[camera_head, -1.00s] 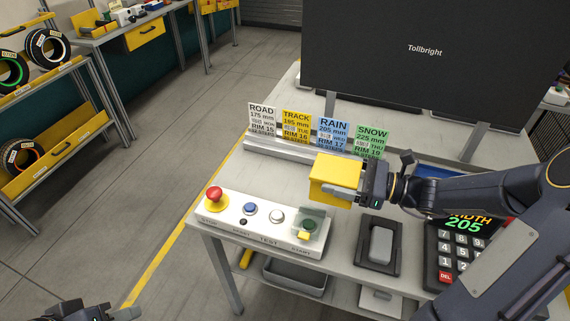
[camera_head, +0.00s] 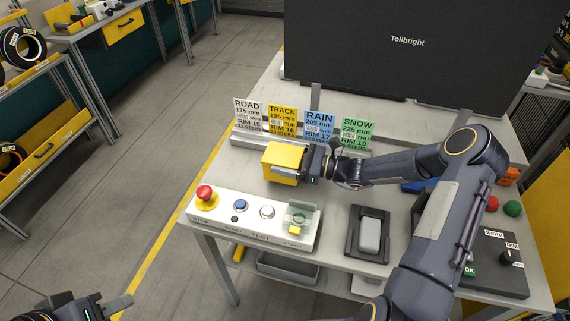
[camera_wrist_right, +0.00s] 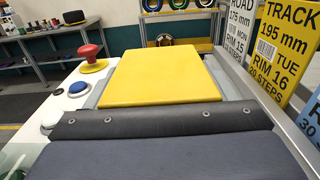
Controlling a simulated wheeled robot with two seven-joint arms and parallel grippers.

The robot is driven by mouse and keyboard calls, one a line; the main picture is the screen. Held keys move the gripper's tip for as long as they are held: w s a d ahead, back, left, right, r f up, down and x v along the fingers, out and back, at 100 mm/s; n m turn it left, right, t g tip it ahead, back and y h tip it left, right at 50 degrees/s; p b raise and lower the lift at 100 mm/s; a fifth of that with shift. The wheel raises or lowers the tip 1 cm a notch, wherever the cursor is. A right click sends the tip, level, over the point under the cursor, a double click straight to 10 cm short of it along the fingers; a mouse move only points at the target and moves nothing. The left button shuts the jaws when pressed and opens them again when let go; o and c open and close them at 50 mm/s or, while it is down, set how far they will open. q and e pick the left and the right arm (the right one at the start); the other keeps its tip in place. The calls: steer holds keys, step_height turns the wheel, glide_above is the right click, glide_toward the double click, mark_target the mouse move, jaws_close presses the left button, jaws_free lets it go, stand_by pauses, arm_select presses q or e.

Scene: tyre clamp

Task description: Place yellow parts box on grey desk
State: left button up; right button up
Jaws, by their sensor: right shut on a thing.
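The yellow parts box (camera_head: 283,160) is held in my right gripper (camera_head: 305,163), over the grey desk (camera_head: 234,174) between the button panel and the row of cards. I cannot tell whether its underside touches the desk. In the right wrist view the yellow box (camera_wrist_right: 160,77) fills the middle, just beyond the dark gripper body, which hides its near end. My left gripper (camera_head: 112,306) is at the lower left corner of the head view, off the desk. Its fingers are partly cut off by the frame edge.
A panel (camera_head: 250,220) with a red emergency button (camera_head: 205,193) is in front of the box. ROAD, TRACK, RAIN and SNOW cards (camera_head: 283,120) stand behind it. A black monitor (camera_head: 400,50) stands at the back. A scanner-like device (camera_head: 369,234) lies to the right.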

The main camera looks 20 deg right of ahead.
mark_target(300, 169)
steer(key=f, duration=0.3)
steer(key=shift+w+a+f, duration=0.1)
steer(key=shift+w+f, duration=0.05)
steer(key=shift+w, duration=0.05)
steer(key=shift+f, duration=0.1)
steer(key=shift+f, duration=0.1)
steer(key=o, duration=1.1)
steer(key=shift+p, duration=0.3)
steer(key=b+v, duration=0.2)
steer(key=v, duration=0.4)
steer(key=shift+s, duration=0.15)
steer(key=shift+s+d, duration=0.3)
steer(key=shift+d, duration=0.25)
